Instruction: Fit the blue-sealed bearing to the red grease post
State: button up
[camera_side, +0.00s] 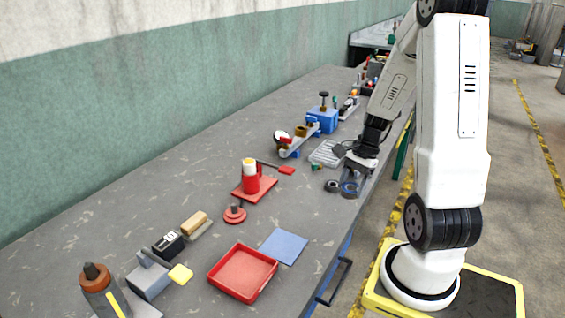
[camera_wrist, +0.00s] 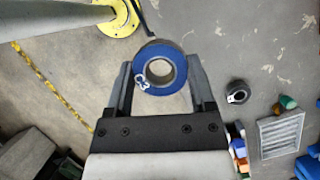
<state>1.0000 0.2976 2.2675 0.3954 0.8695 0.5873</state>
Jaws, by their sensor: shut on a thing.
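The blue-sealed bearing (camera_wrist: 179,66) is held between the two fingers of my gripper (camera_wrist: 160,72), its blue face with white marking and open bore toward the wrist camera. In the side view my gripper (camera_side: 354,178) is at the table's right edge, with the blue bearing (camera_side: 349,188) at its fingertips. A red cylinder (camera_side: 251,184) with a pale and yellow top stands upright on a red plate (camera_side: 262,192), left of my gripper. A small red round base (camera_side: 235,215) with a short dark stem stands nearer. I cannot tell for certain which is the grease post.
A dark bearing (camera_side: 332,185) lies beside my gripper; it also shows in the wrist view (camera_wrist: 238,92). A grey ribbed tray (camera_side: 326,153) lies behind. A red tray (camera_side: 243,272) and blue mat (camera_side: 284,246) lie at the front. Table between gripper and red plate is mostly clear.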

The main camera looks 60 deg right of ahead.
jog(key=w, duration=0.8)
send_over(233, 205)
jog(key=shift+d+f, duration=0.2)
jog(key=shift+f, duration=0.9)
jog(key=shift+f, duration=0.15)
jog(key=shift+f, duration=2.25)
jog(key=shift+f, duration=1.5)
